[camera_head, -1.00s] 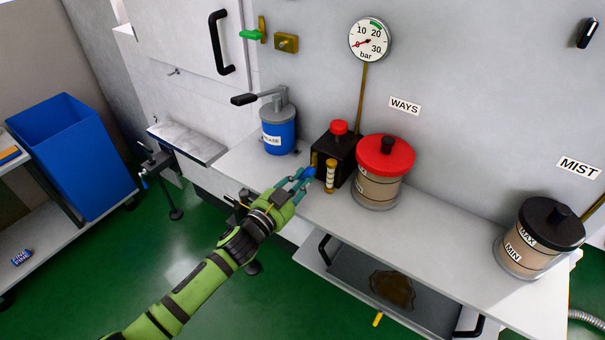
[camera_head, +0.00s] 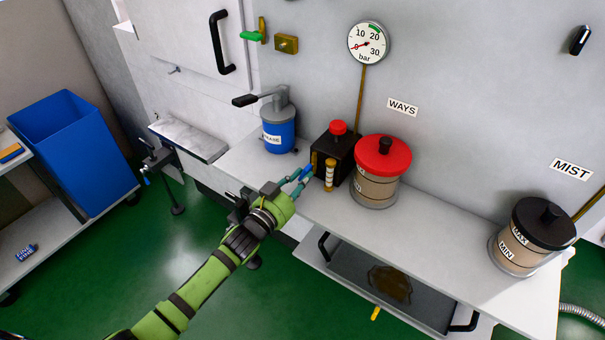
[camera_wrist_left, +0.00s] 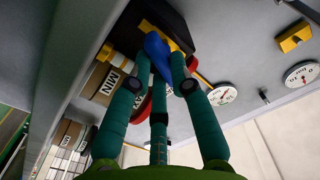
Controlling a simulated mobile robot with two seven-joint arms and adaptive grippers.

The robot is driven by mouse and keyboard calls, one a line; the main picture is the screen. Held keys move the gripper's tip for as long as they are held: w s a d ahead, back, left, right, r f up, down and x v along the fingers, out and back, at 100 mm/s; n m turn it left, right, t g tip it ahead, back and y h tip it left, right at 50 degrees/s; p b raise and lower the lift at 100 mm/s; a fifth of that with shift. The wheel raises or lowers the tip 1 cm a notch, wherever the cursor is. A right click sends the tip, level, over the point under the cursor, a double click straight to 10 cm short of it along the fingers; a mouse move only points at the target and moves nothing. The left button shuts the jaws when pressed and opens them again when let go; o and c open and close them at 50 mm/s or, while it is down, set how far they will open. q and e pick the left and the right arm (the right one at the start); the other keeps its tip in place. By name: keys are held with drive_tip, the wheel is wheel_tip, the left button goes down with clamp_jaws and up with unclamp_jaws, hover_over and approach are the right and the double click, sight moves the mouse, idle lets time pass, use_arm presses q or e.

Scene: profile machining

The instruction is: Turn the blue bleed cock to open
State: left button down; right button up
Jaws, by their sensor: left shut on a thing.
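The blue bleed cock (camera_head: 308,171) sits low on the front left of a black pump block with a red button on top (camera_head: 336,150). My left gripper (camera_head: 300,179) reaches it from the lower left. In the left wrist view the cock (camera_wrist_left: 156,48) is a blue lever in front of a brass strip, and my left gripper's teal fingers (camera_wrist_left: 161,72) are shut on it. The lever lies slanted between the fingertips. Its base is partly hidden by the fingers. My right gripper is not in view.
A red-lidded jar (camera_head: 382,168) stands just right of the block, and a blue grease pot (camera_head: 279,128) stands to its left. The pressure gauge (camera_head: 368,42) above reads near 0. The shelf (camera_head: 420,225) is clear between the jars.

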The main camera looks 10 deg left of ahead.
use_arm(q)
drive_tip(key=shift+w+a+r, duration=0.1)
drive_tip(key=shift+w+r, duration=0.1)
drive_tip(key=shift+r, duration=0.4)
drive_tip(key=shift+r+n+p, duration=0.15)
drive_tip(key=shift+n+p, duration=0.25)
drive_tip(key=shift+n, duration=0.2)
drive_tip(key=shift+n+p, duration=0.35)
drive_tip(key=shift+n, duration=0.85)
drive_tip(key=c, duration=1.5)
unclamp_jaws()
drive_tip(key=shift+n, duration=0.3)
drive_tip(key=o, duration=0.3)
drive_tip(key=shift+s, duration=0.1)
drive_tip(key=shift+o, duration=0.2)
drive_tip(key=shift+s+a+f, duration=0.1)
drive_tip(key=shift+s+f, duration=0.1)
drive_tip(key=shift+f, duration=0.05)
